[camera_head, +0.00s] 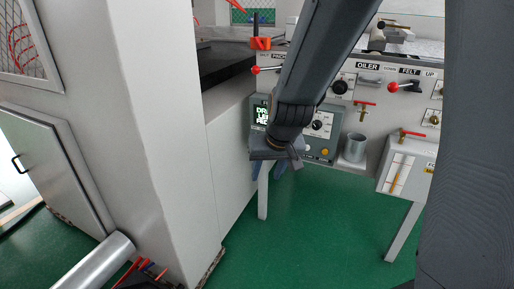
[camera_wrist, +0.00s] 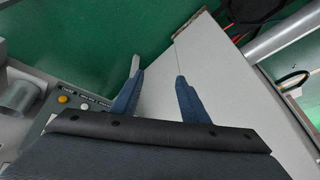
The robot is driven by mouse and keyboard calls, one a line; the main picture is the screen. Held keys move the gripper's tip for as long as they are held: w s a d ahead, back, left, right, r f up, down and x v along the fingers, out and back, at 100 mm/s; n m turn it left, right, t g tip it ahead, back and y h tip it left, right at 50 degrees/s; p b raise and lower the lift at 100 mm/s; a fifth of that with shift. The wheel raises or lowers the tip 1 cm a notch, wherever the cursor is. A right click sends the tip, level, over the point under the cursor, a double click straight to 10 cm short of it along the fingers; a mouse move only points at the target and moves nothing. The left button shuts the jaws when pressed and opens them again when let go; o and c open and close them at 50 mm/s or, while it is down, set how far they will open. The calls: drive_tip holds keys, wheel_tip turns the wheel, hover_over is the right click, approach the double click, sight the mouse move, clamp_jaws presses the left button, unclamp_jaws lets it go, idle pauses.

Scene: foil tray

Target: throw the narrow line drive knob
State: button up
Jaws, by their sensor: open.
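A grey-green control box (camera_head: 321,150) hangs on the front of the machine, with a lit display (camera_head: 262,114) partly covered by my arm. A small dark knob (camera_head: 317,125) with a pale dial shows on it, right of my arm. I cannot read its label, so I cannot tell if it is the line drive knob. My gripper (camera_head: 269,172) is open and empty, pointing down in front of the box's lower left. In the wrist view my gripper (camera_wrist: 158,74) has its blue fingers apart, with the box edge (camera_wrist: 88,97) and its yellow button (camera_wrist: 63,99) to the left.
A white cabinet (camera_head: 155,130) stands close on the left. Above the box are an OILER knob (camera_head: 340,87) and red-balled levers (camera_head: 394,87). A grey cup (camera_head: 354,148) and a white gauge box (camera_head: 402,168) are on the right. Green floor (camera_head: 315,230) is clear below.

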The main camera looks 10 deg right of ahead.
drive_tip(key=w+a+f+m+t+h+b, duration=0.15)
drive_tip(key=w+b, duration=0.25)
drive_tip(key=w, duration=0.5)
drive_tip(key=w+f+t+b, duration=0.3)
drive_tip(key=w, duration=0.5)
drive_tip(key=w+a+f+m+t+h+b, duration=0.1)
drive_tip(key=w+f+t+b, duration=0.25)
drive_tip(key=w, duration=0.55)
drive_tip(key=w+d+f+m+t+h+b, duration=0.1)
drive_tip(key=w+d+f+m+h+b, duration=0.1)
drive_tip(key=w+b, duration=0.5)
drive_tip(key=w+d+f+m+t+h+b, duration=0.1)
drive_tip(key=w+d+f+m+h+b, duration=0.1)
drive_tip(key=w+d+f+h+b, duration=0.2)
drive_tip(key=w+d+h+b, duration=0.1)
drive_tip(key=w+h+b, duration=0.2)
drive_tip(key=w, duration=0.2)
drive_tip(key=shift+w+f+b, duration=0.3)
drive_tip(key=shift+w+b, duration=0.1)
drive_tip(key=shift+c, duration=0.5)
clamp_jaws()
drive_tip(key=shift+m, duration=0.25)
